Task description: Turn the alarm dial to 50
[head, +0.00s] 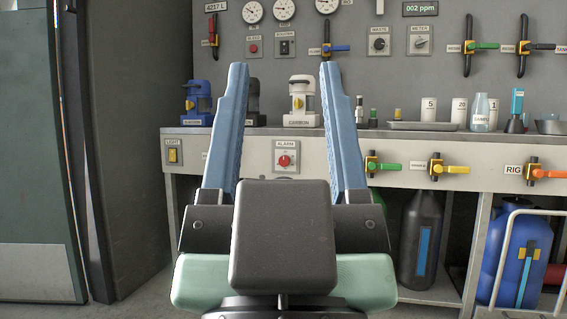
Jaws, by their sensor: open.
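The alarm dial (285,161) is a red knob on a small white plate marked ALARM, set in the front face of the workbench. The black gripper body covers what lies below the dial.
The workbench (385,181) carries a white CARBON unit (303,101), a blue unit (197,103) and several containers. Green (384,167), yellow (449,169) and orange (546,173) valve handles stick out of its front at right. A LIGHT switch (173,155) is at left.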

